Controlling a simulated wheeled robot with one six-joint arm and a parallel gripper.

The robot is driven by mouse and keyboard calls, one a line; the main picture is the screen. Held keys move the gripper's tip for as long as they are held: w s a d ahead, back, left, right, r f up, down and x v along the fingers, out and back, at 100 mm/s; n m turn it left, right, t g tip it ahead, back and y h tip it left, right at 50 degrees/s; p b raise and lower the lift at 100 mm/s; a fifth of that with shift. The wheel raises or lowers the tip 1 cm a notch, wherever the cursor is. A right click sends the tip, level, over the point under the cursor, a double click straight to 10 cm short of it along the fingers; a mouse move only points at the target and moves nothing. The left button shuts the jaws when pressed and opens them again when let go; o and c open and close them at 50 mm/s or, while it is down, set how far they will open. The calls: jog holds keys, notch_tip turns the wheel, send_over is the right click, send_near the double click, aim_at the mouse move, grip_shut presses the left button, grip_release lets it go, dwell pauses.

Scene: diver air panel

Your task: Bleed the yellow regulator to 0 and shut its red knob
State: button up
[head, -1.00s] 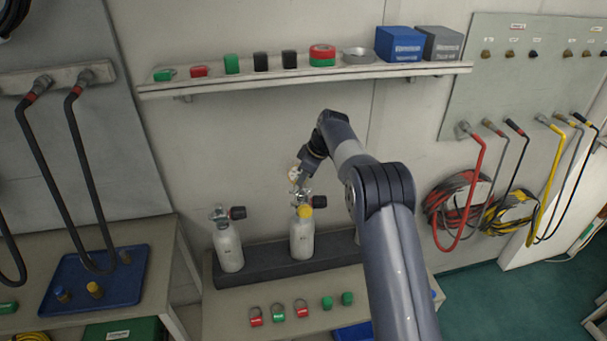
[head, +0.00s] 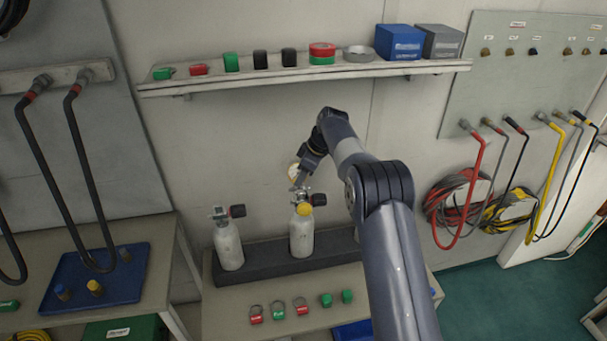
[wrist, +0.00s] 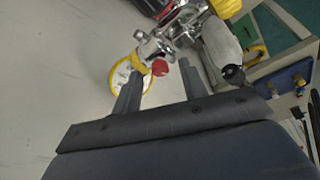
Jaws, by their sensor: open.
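The yellow regulator (head: 304,209) sits on top of a white cylinder (head: 301,238) in the rack; a dark knob is at its right side. In the wrist view its yellow body (wrist: 147,62), metal fittings and a yellow-rimmed gauge (wrist: 131,76) show. The small red knob (wrist: 160,68) lies between my fingers in the wrist picture, near their tips. My gripper (head: 299,184) is just above the regulator, pointing down. It also shows in the wrist view (wrist: 162,78), its fingers apart on either side of the red knob; contact is not clear. The gauge reading is too small to tell.
A second cylinder (head: 228,246) with a valve stands to the left in the dark rack (head: 264,262). Red and green tags and green caps lie on the bench in front. A shelf (head: 300,77) with small items hangs above. Hoses hang at both sides.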

jog(key=b+v, duration=0.1)
jog(key=v, duration=0.6)
jog(key=shift+r, duration=0.2)
jog(key=shift+d, duration=0.1)
